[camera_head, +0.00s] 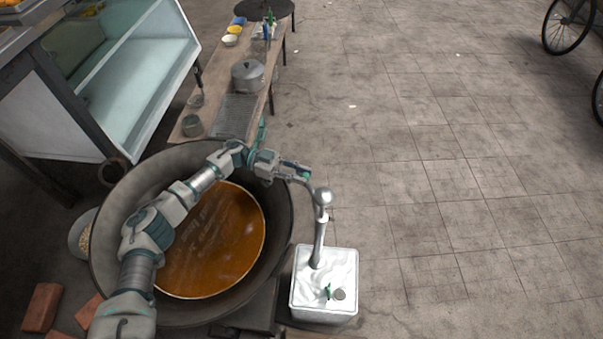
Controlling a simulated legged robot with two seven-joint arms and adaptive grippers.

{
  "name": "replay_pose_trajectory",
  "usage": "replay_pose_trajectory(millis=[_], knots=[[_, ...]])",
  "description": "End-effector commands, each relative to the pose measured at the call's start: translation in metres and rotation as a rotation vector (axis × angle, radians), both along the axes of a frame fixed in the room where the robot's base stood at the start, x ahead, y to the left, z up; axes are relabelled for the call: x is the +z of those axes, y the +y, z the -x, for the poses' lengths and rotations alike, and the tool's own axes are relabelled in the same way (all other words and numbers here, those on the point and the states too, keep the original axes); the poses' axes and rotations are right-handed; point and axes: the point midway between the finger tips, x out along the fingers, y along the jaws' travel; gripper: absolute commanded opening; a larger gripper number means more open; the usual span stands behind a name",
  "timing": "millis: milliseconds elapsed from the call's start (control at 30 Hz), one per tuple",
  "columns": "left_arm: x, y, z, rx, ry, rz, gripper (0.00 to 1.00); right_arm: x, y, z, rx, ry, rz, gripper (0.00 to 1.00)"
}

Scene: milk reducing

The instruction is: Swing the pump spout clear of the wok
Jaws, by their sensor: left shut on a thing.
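The wok (278,215) is large and dark and holds brown-orange liquid (215,245). Right of it stands a white square container (325,305) with a metal hand pump (319,240) rising from its top. My left arm reaches across the wok from the lower left. My left gripper (303,173) is just beyond the wok's upper right rim, shut on the pump spout (313,188) near the pump head. The fingers hide part of the spout, so its exact end cannot be made out. My right gripper is not in view.
A narrow wooden table (262,95) with a lidded pot (248,75) and small bowls stands behind the wok. A glass-sided cabinet (135,75) is at upper left. Bricks (42,307) lie at lower left. The tiled floor on the right is open, with bicycle wheels (566,25) at the far corner.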

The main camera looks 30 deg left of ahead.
Motion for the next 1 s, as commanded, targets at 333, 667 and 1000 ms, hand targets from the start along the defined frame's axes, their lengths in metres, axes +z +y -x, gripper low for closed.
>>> replay_pose_trajectory(millis=[333, 667, 1000], knots=[[-0.003, -0.003, 0.002, -0.009, 0.003, 0.001, 0.52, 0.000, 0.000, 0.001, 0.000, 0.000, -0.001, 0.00], [-0.001, 0.005, 0.002, -0.003, 0.000, 0.003, 0.52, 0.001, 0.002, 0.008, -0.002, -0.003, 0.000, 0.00], [-0.001, 0.072, 0.012, -0.001, 0.001, 0.001, 0.52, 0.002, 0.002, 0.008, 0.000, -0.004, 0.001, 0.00]])
